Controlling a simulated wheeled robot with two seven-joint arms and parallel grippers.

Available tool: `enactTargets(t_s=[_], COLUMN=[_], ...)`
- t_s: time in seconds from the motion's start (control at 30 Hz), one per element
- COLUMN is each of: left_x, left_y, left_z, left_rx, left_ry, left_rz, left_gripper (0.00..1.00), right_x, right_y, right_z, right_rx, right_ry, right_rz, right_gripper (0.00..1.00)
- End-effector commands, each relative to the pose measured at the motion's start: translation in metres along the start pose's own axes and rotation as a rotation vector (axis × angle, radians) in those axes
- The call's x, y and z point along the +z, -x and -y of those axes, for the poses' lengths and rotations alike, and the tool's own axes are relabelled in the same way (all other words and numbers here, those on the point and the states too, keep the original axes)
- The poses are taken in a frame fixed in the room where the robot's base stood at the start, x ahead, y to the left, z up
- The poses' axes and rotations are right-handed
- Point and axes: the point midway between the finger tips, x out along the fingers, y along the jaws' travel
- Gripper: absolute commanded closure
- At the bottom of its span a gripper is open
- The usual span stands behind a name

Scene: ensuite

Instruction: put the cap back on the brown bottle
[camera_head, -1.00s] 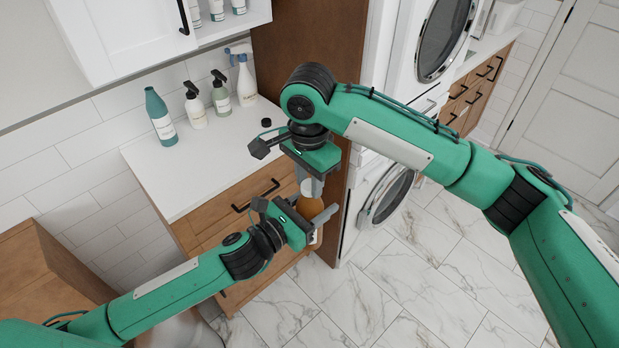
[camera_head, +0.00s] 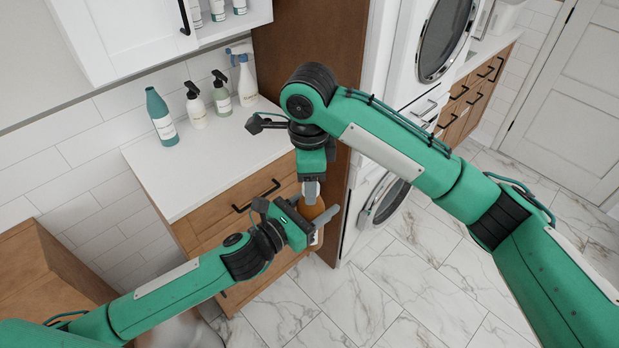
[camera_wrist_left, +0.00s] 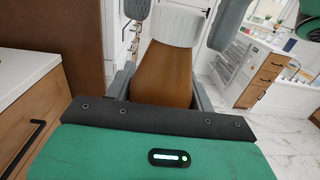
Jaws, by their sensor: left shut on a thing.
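The brown bottle (camera_head: 311,211) is held upright or nearly so between the fingers of my left gripper (camera_head: 318,222), in front of the drawers. It fills the middle of the left wrist view (camera_wrist_left: 165,75). A white cylindrical piece (camera_wrist_left: 178,22), which looks like the cap, is at the bottle's top; I cannot tell whether it is seated. My right gripper (camera_head: 311,188) points down directly above the bottle. Its grey fingers (camera_wrist_left: 190,25) show on either side of the white piece in the left wrist view. Whether they press on it is unclear.
The white counter (camera_head: 200,165) behind holds a teal bottle (camera_head: 161,118), two pump bottles (camera_head: 196,106) and a spray bottle (camera_head: 246,82) along the wall. A brown panel (camera_head: 300,45) and the stacked washer (camera_head: 372,200) stand close to the right. Open marble floor lies in front.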

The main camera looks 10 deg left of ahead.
Motion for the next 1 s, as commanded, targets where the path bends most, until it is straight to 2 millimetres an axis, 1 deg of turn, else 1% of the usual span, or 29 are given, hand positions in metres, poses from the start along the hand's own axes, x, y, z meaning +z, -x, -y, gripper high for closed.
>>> enactTargets(t_s=[0.17,0.27,0.5,0.6,0.87,0.9,1.0], left_x=[0.002,0.002,0.002,0.002,0.002,0.002,0.002], left_y=[0.000,0.000,0.000,0.000,0.000,0.000,0.000], left_z=[-0.001,-0.001,-0.001,-0.001,-0.001,-0.001,-0.001], left_rx=[0.001,0.001,0.001,0.001,0.002,0.002,0.002], left_ry=[-0.001,-0.001,-0.001,-0.001,-0.001,-0.001,-0.001], left_rz=[0.002,0.002,0.002,0.002,0.002,0.002,0.002], left_gripper=[1.00,1.00,1.00,1.00,1.00,1.00,1.00], right_x=[0.000,0.000,-0.001,-0.001,-0.001,-0.001,-0.001], right_y=[0.000,0.004,0.035,0.043,0.045,0.045,0.045], right_z=[0.000,0.000,0.001,0.000,0.000,0.000,0.000], right_rx=[0.001,0.000,-0.002,0.000,0.002,0.002,0.002], right_ry=[0.001,0.001,0.001,0.002,0.001,0.001,0.013], right_rz=[-0.001,-0.001,-0.003,-0.002,-0.002,-0.002,-0.002], right_gripper=[0.49,0.49,0.49,0.49,0.49,0.52,0.52])
